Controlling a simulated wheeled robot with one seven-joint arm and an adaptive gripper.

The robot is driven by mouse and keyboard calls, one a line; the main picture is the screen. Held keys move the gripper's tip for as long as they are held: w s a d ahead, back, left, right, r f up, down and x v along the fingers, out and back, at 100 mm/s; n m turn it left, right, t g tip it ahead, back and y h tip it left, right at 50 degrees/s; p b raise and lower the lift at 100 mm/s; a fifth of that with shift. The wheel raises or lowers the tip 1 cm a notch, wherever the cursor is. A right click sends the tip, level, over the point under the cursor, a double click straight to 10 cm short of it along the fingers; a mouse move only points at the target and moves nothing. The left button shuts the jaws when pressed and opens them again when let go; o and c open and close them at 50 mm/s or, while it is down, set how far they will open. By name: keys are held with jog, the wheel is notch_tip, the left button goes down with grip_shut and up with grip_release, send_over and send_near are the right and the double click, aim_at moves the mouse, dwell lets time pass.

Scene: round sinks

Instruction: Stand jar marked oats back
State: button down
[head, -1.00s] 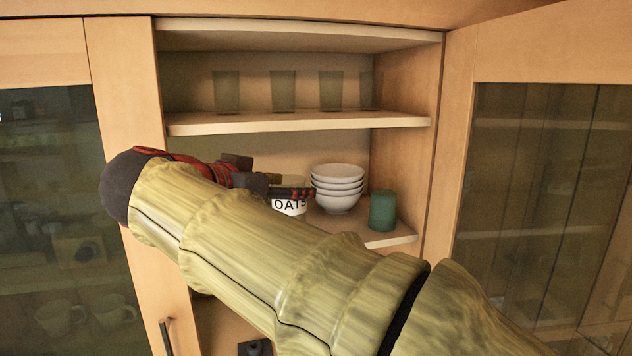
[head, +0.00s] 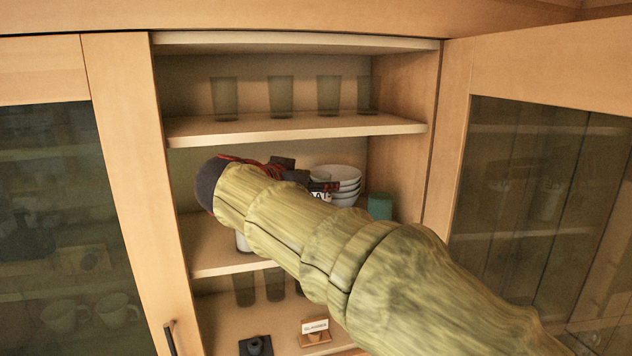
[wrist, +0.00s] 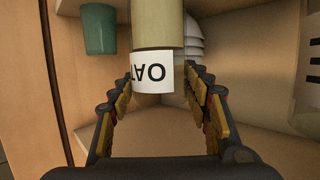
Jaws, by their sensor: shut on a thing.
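The jar marked oats (wrist: 158,35) has a tan body and a white label. In the wrist view its lettering is upside down. My gripper (wrist: 160,78) is shut on the jar, with one finger on each side by the label. In the head view my gripper (head: 325,186) is in the open cupboard, in front of the stacked white bowls (head: 346,175). Only a small piece of the jar's label (head: 319,196) shows there; my arm hides the rest. I cannot tell whether the jar's base touches the shelf.
A green cup (head: 380,206) stands right of the bowls; it also shows in the wrist view (wrist: 99,30). A white item (head: 242,241) stands on the middle shelf (head: 215,262), partly behind my arm. Glasses (head: 280,98) stand above. The open door (head: 455,150) bounds the right side.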

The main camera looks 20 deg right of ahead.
jog(key=shift+s+f, duration=0.15)
jog(key=shift+f, duration=0.25)
jog(key=c, duration=0.9)
grip_release()
jog(key=shift+r, duration=0.15)
jog(key=b+v, duration=0.3)
jog(key=v, duration=0.9)
